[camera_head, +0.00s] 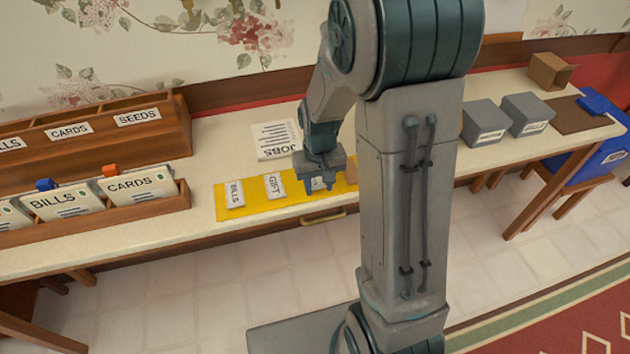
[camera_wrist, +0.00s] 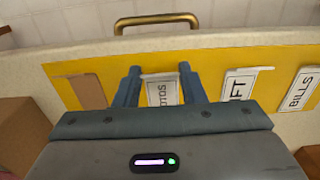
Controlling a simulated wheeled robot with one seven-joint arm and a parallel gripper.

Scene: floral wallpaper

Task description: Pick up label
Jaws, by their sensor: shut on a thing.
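My gripper (camera_head: 318,184) is at the yellow mat (camera_head: 262,213) on the long table. I cannot tell whether this label is clear of the mat. A BILLS label (camera_head: 235,194) and a GIFT label (camera_head: 274,186) lie to the left on the mat; in the wrist view they are at the right. A brown piece (camera_wrist: 87,91) lies on the mat on the other side.
A JOBS sheet (camera_head: 277,140) lies behind the mat. A wooden rack (camera_head: 180,203) with BILLS and CARDS folders stands left. Grey boxes (camera_head: 484,120) and a blue bin (camera_head: 602,160) are at right. A brass drawer handle (camera_head: 323,217) is on the table's front.

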